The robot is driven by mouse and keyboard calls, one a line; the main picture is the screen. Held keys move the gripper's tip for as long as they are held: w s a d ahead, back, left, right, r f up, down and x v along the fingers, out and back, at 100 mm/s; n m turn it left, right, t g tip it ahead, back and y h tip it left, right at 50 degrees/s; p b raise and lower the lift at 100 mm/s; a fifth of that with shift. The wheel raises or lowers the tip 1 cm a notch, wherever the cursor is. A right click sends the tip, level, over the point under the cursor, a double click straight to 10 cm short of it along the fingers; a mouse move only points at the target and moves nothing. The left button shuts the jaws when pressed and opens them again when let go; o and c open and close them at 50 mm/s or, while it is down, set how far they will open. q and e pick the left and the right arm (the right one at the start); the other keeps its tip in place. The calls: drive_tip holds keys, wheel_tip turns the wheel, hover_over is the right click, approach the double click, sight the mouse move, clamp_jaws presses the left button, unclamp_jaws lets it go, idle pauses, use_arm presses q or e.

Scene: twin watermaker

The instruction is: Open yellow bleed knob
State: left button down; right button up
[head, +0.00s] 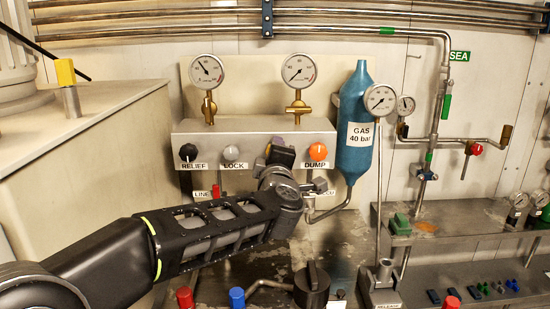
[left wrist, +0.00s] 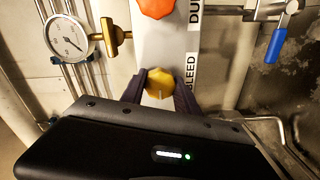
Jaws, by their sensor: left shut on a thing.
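The yellow bleed knob (left wrist: 159,84) shows in the left wrist view, beside the BLEED label (left wrist: 191,70) on the grey manifold block. My left gripper (left wrist: 160,88) is shut on the knob, with one dark finger on each side of it. In the head view my left gripper (head: 281,155) is at the front face of the manifold (head: 325,133), between the LOCK and DUMP knobs. There it hides the yellow knob and its label. Which way the knob is turned cannot be told for sure. My right gripper is in neither view.
The orange DUMP knob (head: 318,152) is close to the right of my left gripper. The grey LOCK knob (head: 231,153) and black RELIEF knob (head: 188,152) are to its left. Two gauges (head: 299,71) stand above, and a blue gas cylinder (head: 357,110) stands at the right.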

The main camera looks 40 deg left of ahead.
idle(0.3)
use_arm(q)
drive_tip(key=c, duration=0.9)
unclamp_jaws()
drive_tip(key=v, duration=0.7)
drive_tip(key=shift+s+d, duration=0.25)
drive_tip(key=shift+s, duration=0.05)
